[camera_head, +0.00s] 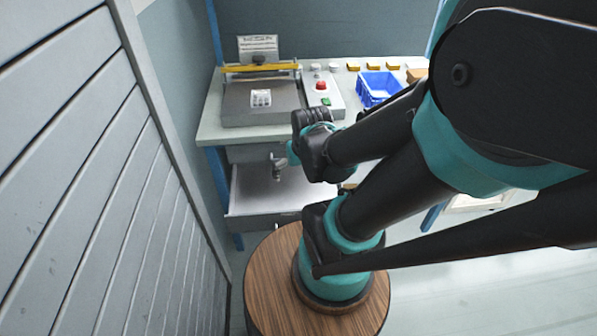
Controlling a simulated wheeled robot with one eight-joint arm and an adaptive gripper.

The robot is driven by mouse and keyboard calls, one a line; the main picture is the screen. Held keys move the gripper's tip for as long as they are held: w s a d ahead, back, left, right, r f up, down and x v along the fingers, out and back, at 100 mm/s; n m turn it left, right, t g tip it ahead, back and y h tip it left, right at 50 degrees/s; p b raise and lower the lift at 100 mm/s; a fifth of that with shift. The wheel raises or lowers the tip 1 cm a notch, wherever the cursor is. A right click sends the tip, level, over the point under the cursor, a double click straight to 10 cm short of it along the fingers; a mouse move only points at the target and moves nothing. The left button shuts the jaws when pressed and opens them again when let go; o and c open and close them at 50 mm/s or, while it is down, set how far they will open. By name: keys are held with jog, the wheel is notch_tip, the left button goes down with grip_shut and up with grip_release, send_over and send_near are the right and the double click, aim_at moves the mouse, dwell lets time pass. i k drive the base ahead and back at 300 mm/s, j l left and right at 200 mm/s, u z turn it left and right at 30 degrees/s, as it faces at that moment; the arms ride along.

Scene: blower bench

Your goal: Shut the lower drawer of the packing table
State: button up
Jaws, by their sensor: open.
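The packing table (209,124) stands ahead with a pale top and blue legs. Its lower drawer (250,197) is pulled out below the top and shows an empty-looking light grey inside. Its right part is hidden behind my arm. An upper drawer front (248,153) sits just under the table top and looks shut. My gripper (278,170) is small and dark in this view, over the drawer's inside. It is open and holds nothing that I can see. I cannot tell whether it touches the drawer.
On the table top are a grey sealing machine (262,100), a control box with a red button (321,86), a blue crate (378,88) and several yellow blocks (373,66). A slatted grey wall (95,170) runs close along the left. Open floor (480,290) lies at the right.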

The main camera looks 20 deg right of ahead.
aim_at(257, 203)
jog(key=k+l+z, duration=0.1)
jog(key=l, duration=0.3)
jog(key=k+l, duration=0.15)
jog(key=l, duration=0.3)
jog(key=k+l+z, duration=0.15)
jog(key=l, duration=0.25)
